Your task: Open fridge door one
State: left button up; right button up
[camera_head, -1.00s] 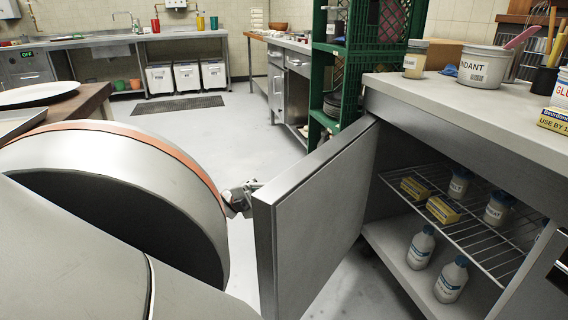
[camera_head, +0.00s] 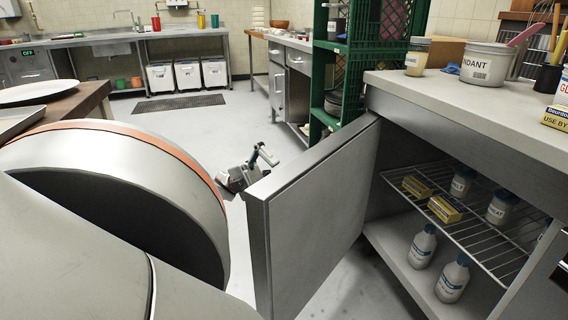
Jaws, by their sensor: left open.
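The fridge door (camera_head: 318,222) is a grey metal panel standing wide open, swung out to the left from the counter unit. Its inside face shows, and the shelves behind it are exposed. My left gripper (camera_head: 262,160) is beyond the door's upper left edge, above the floor. Its fingers are spread and nothing shows between them. It appears apart from the door. The door handle is not visible, as the door's outer face is turned away. My right gripper is not in view.
A wire shelf (camera_head: 462,232) in the open unit holds yellow boxes and white bottles, with more bottles below. Tubs stand on the counter (camera_head: 450,100) above. A green crate stack (camera_head: 355,60) stands behind the door. The floor (camera_head: 200,120) beyond is largely clear.

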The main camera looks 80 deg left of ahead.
pick_arm(q)
jog(key=o, duration=1)
jog(key=shift+m+g+h, duration=0.4)
jog(key=shift+h, duration=0.2)
notch_tip(320, 180, up, 4)
jog(key=shift+r, duration=0.25)
jog(key=shift+o, duration=0.6)
jog(key=shift+r+t, duration=0.25)
jog(key=shift+t, duration=0.05)
jog(key=shift+w+d+f, duration=0.1)
jog(key=shift+f, duration=0.25)
jog(key=shift+c, duration=0.2)
jog(key=shift+v, duration=0.85)
jog(key=shift+c, duration=0.8)
jog(key=shift+v, duration=3.5)
jog(key=c, duration=1.6)
jog(key=shift+a+f, duration=0.1)
jog(key=shift+a, duration=0.1)
jog(key=shift+y, duration=0.4)
